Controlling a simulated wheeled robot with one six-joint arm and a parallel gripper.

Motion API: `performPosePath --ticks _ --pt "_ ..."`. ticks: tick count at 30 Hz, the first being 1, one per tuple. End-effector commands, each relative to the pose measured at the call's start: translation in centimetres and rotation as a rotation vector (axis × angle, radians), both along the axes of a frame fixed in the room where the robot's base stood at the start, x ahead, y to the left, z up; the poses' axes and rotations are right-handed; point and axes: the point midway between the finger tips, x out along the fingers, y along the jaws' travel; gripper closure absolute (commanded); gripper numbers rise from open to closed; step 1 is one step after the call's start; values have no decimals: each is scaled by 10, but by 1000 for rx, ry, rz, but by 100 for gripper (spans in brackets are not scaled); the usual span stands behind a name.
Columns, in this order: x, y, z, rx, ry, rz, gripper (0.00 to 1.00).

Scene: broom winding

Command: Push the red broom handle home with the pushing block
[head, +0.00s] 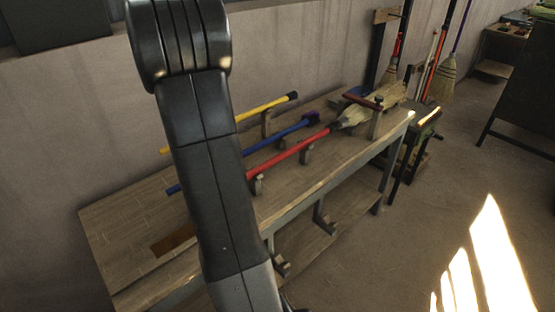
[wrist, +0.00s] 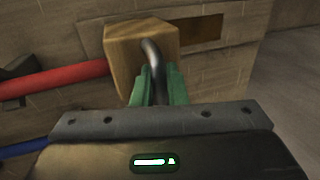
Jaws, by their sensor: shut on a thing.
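The red broom handle (head: 288,154) lies along the workbench on wooden rests, its far end at a straw broom head (head: 355,116). The near end is hidden by my arm in the head view. In the wrist view the red handle (wrist: 60,80) comes in from the left, its end close to the left side of the pushing block (wrist: 140,50); I cannot tell whether they touch. The block is wooden with a bent dark metal handle. My gripper (wrist: 158,85) has green fingers shut on that metal handle. The head view hides gripper and block behind my arm.
A blue handle (head: 275,138) and a yellow handle (head: 255,110) lie parallel behind the red one. The workbench (head: 115,230) has a dark rectangular recess (head: 172,243) near its near end. Finished brooms (head: 447,75) stand at the back. The floor at right is clear.

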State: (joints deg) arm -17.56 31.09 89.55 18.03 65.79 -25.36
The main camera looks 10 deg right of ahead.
Motion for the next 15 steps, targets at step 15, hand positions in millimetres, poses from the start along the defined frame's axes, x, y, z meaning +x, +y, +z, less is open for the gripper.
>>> performPosePath --ticks 15 --pt "14 -12 5 4 -16 -3 100"
